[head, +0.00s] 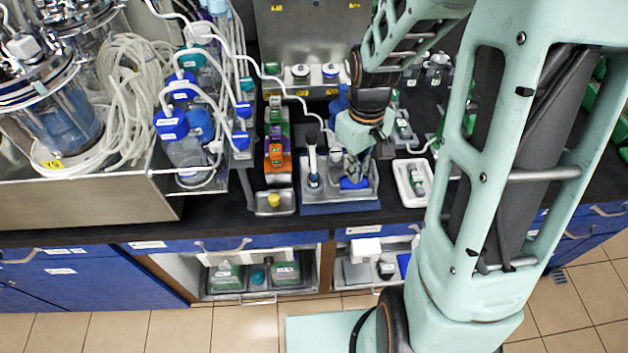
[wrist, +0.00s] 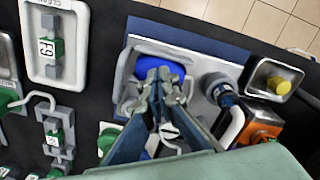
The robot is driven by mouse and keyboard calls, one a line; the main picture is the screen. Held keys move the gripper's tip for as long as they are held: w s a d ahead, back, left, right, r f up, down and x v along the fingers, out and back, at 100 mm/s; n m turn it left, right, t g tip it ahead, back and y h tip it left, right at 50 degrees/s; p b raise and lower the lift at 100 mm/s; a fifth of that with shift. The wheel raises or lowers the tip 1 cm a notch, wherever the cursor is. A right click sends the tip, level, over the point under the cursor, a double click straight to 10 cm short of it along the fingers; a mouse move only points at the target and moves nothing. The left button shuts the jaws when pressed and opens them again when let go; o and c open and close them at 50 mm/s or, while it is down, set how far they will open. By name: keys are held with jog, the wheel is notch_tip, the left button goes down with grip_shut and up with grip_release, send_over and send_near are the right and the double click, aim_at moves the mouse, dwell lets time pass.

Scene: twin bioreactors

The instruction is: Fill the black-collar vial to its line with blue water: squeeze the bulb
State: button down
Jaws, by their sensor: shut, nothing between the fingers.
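My gripper (head: 356,178) is shut and empty, pointing down over a grey holder (head: 308,197) on a blue mat (head: 335,209). In the wrist view its fingertips (wrist: 160,78) overlap a bright blue piece (wrist: 168,59) in the holder; I cannot tell whether they touch it. The blue piece also shows below the fingers in the head view (head: 354,184).
A blue-collared vessel (head: 331,71) sits beside the black-collared one. A white tray (head: 402,187) is right of the holder. A small steel dish with a yellow knob (head: 274,201) and an orange block (head: 277,160) are to the left. Bottles and tubing (head: 180,135) crowd further left.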

jog(key=shift+s, duration=0.1)
jog(key=shift+r+p, duration=1.3)
jog(key=shift+r, duration=0.2)
jog(key=shift+r, duration=0.1)
notch_tip(320, 180, up, 5)
jog(key=p, duration=0.4)
dwell(0.4)
